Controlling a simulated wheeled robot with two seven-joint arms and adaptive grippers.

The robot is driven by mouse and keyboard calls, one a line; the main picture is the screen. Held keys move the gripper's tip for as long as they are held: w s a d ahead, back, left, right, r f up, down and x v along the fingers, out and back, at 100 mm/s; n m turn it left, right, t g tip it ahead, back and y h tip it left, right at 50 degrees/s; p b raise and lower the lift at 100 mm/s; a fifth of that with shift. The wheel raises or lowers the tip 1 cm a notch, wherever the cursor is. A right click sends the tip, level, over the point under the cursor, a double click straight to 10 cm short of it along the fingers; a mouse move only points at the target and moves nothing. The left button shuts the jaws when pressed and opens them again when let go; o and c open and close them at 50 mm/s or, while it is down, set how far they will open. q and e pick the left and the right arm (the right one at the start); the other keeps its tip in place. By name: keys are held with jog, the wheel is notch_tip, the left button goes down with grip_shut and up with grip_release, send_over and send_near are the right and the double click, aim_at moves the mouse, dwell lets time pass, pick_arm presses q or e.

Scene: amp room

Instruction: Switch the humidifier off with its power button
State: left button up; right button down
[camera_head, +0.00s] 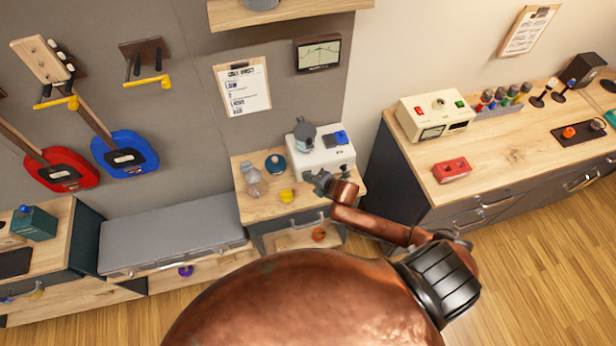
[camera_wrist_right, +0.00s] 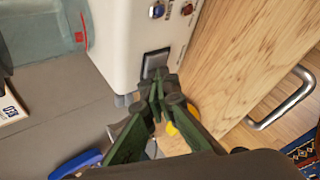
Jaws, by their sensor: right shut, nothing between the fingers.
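The humidifier seems to be the white boxy unit (camera_head: 325,158) on the small wooden cabinet in the head view, with a grey rounded part and a blue part on top. In the right wrist view its white body (camera_wrist_right: 122,40) fills the upper middle, with a dark square button (camera_wrist_right: 155,63) on its face. My right gripper (camera_wrist_right: 160,84) is shut and empty, its fingertips just below the button and partly overlapping its lower edge. I cannot tell whether they touch it. In the head view the right gripper (camera_head: 318,183) is at the unit's front. My left gripper is not in view.
The right-hand counter (camera_head: 510,160) holds a cream device (camera_head: 435,115) and a red box (camera_head: 452,170). A grey bench (camera_head: 170,240) is at left.

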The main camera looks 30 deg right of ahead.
jog(key=shift+r, duration=0.15)
jog(key=shift+s+p, duration=0.2)
jog(key=shift+p, duration=0.2)
jog(key=shift+s, duration=0.1)
jog(key=shift+s+a+p, duration=0.25)
jog(key=shift+s+p, duration=0.1)
jog(key=shift+s, duration=0.6)
jog(key=shift+s+a+p, duration=0.25)
jog(key=shift+s+p, duration=0.15)
jog(key=shift+s, duration=0.6)
jog(key=shift+s+a+p, duration=0.25)
jog(key=shift+s+p, duration=0.1)
jog(key=shift+s, duration=0.6)
